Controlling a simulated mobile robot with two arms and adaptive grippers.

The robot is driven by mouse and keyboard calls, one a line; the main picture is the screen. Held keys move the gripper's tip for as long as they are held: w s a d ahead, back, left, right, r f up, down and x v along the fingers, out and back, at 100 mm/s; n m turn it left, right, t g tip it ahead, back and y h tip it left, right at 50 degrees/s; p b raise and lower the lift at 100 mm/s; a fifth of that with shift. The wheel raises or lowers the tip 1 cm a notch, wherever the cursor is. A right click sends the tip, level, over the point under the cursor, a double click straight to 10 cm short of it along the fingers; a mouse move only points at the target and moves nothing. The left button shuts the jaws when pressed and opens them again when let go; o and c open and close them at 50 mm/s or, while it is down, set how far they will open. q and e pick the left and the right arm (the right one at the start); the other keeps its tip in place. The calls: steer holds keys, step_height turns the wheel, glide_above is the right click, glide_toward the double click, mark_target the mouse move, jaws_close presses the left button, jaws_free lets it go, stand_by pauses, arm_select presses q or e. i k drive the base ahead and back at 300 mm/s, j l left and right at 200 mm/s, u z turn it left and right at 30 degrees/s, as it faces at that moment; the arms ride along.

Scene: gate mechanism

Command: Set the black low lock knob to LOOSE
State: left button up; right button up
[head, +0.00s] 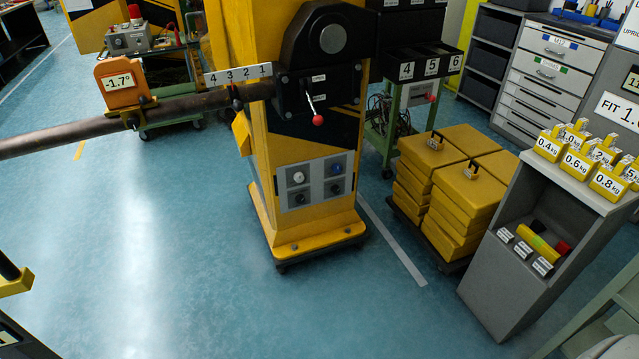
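A light grey control panel (318,179) sits low on the front of the yellow gate post (310,222). It carries a white knob (298,177) at upper left and a blue knob (336,168) at upper right. Below them are two black knobs, one at lower left (301,199) and one at lower right (336,189). The small labels are too small to read, so I cannot tell which black knob is the low lock or how it is set. Neither of my grippers shows.
A long boom (80,133) extends left from the post, with a red-tipped lever (317,119) nearby. Yellow blocks (450,195) are stacked to the right, beside a grey weight stand (520,270). The blue floor (190,260) at front left is clear.

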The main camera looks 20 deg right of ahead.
mark_target(301, 198)
steer(key=i+l, duration=0.2)
steer(key=i, duration=0.25)
steer(key=i+l, duration=0.2)
steer(key=i, duration=0.3)
